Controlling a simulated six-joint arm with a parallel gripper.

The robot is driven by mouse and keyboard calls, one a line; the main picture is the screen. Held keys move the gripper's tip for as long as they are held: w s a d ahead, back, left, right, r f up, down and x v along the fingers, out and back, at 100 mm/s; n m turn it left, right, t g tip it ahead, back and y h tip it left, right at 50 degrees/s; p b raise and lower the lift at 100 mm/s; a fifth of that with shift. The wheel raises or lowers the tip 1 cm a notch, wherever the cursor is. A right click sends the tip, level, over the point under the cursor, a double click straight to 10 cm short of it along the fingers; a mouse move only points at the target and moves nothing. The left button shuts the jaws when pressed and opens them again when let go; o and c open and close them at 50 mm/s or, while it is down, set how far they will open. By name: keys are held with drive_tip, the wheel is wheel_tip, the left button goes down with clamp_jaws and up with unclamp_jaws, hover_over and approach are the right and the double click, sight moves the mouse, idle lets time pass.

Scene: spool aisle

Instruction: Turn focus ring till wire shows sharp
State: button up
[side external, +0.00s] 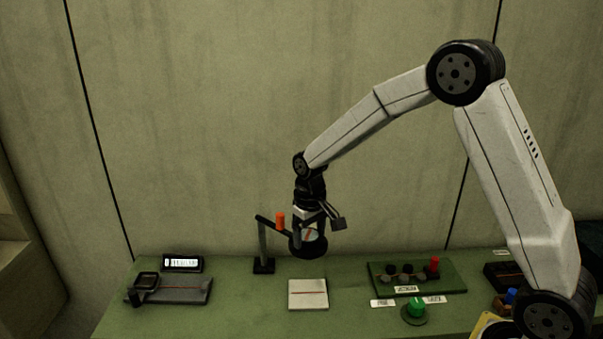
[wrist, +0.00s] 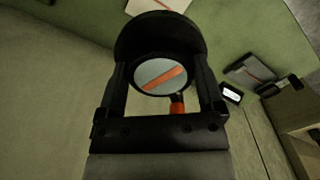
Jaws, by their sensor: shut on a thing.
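The black focus ring (side external: 309,250) surrounds a round lens and sits on a stand (side external: 263,246) with an orange knob (side external: 281,220) on its arm. My gripper (side external: 309,236) points down and is shut on the ring from above. In the wrist view the fingers of my gripper (wrist: 160,65) lie on either side of the ring (wrist: 160,33). The lens (wrist: 160,76) shows a broad, slanted orange stripe on grey; I cannot tell how sharp it is. The wire (side external: 308,293) is a thin red line across a pale plate (side external: 308,303) below the ring.
A dark grey board (side external: 185,291) and a small lit display (side external: 182,263) are at the left. A green panel (side external: 450,283) with several knobs is to the right, with a green knob (side external: 415,306) before it. The green bench is clear around the pale plate.

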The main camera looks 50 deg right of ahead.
sight(310, 236)
drive_tip(key=o, duration=1)
drive_tip(key=shift+r, duration=0.15)
drive_tip(key=shift+r, duration=3.85)
drive_tip(key=shift+s+f, duration=0.1)
drive_tip(key=s+a+f+t, duration=0.1)
drive_tip(key=s+f, duration=0.2)
drive_tip(key=s, duration=0.5)
drive_tip(key=s+a+f+n+t, duration=0.1)
drive_tip(key=s+f, duration=0.3)
drive_tip(key=s, duration=0.4)
drive_tip(key=shift+s+a+f+t, duration=0.15)
drive_tip(key=shift+s+a+t, duration=0.15)
drive_tip(key=shift+s, duration=0.1)
